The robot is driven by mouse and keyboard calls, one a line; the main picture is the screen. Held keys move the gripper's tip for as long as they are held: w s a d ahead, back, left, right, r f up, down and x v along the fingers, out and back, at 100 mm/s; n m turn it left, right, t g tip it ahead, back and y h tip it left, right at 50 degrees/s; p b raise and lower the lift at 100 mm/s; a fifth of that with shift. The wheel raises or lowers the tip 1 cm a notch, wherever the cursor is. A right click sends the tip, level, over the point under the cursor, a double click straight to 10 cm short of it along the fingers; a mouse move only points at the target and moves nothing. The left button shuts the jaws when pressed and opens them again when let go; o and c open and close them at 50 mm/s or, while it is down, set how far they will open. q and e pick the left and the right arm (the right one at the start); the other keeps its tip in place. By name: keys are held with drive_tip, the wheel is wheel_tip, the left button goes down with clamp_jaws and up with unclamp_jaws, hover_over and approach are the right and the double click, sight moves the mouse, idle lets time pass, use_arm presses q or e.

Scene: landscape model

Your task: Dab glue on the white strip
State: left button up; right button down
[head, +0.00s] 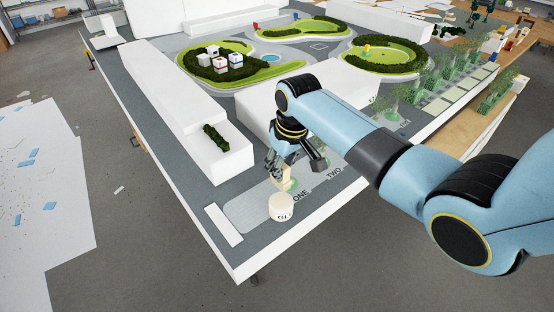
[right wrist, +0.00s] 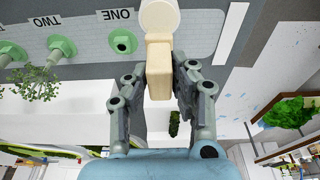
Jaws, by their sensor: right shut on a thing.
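The white strip (head: 223,225) lies flat on the grey board near its front corner, with nothing on it that I can make out. A round cream glue pot (head: 281,207) marked "GLU" stands to its right; its top also shows in the right wrist view (right wrist: 160,14). My right gripper (head: 286,178) is shut on a beige block-like piece (right wrist: 158,75), which sits between its fingers, just behind the pot in the head view. Whether the piece touches the pot I cannot tell. My left gripper is not in view.
A long white block (head: 172,105) with a small hedge lies left of my right arm. A green socket (right wrist: 123,42) by the label ONE is empty; the one by TWO (right wrist: 62,46) bears a small tree. The board's front edge is close to the strip.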

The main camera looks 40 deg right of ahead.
sight(282, 182)
drive_tip(key=shift+s+f+b, duration=0.25)
drive_tip(key=shift+f+b, duration=0.15)
drive_tip(key=shift+f, duration=0.75)
wheel_tip(282, 182, down, 3)
drive_tip(key=b, duration=0.3)
drive_tip(key=shift+w, duration=0.1)
drive_tip(key=shift+f, duration=0.1)
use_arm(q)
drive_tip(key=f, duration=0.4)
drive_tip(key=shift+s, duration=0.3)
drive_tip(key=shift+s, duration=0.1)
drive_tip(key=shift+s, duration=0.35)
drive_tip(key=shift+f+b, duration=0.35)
use_arm(e)
drive_tip(key=shift+f, duration=0.45)
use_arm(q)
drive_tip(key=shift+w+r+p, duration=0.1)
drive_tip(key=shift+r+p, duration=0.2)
